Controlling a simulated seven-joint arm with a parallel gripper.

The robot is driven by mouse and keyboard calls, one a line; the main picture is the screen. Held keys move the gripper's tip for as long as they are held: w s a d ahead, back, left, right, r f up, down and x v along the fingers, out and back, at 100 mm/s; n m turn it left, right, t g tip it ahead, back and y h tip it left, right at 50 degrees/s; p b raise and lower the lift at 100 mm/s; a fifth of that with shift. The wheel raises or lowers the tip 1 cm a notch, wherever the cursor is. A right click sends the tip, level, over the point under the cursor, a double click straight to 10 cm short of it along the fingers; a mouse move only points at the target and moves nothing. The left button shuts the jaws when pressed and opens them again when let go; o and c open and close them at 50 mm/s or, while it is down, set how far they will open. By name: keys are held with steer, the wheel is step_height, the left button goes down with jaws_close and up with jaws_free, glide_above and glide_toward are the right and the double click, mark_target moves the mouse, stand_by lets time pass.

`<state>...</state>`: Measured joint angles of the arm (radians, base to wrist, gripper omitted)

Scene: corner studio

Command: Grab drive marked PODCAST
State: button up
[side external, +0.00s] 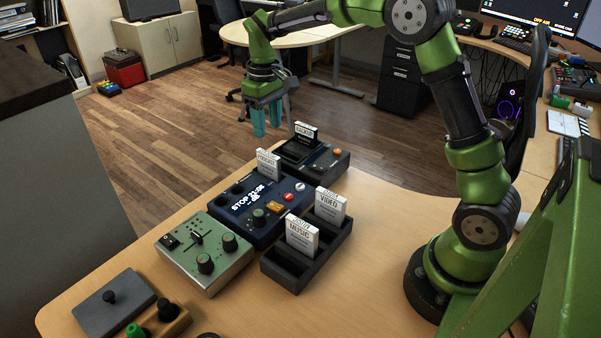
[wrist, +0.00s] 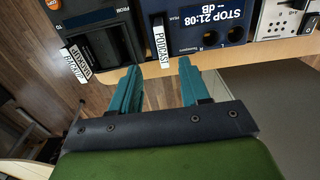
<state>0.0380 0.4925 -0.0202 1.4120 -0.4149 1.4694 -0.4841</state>
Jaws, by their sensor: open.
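The PODCAST drive is a white-labelled upright block (wrist: 161,44) seated in the far edge of the dark blue device; in the side view it stands at the device's back (side external: 268,163). My gripper (side external: 267,130) hangs above and behind that device, open and empty, with teal fingers. In the wrist view the PODCAST label lies ahead of the gap between my two fingertips (wrist: 158,66), with no contact visible. The blue device (side external: 252,210) has a STOP display, knobs and buttons.
A BACKUP drive (side external: 306,131) stands in a black device (side external: 325,160) close by. VIDEO (side external: 331,204) and MUSIC (side external: 302,235) drives stand in a black slotted rack (side external: 291,267). A green mixer (side external: 204,251) sits left.

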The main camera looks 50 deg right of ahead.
mark_target(268, 153)
step_height(268, 153, down, 12)
steer(key=shift+w+a+r, duration=0.15)
steer(key=shift+r, duration=0.05)
stand_by(0.4)
jaws_close()
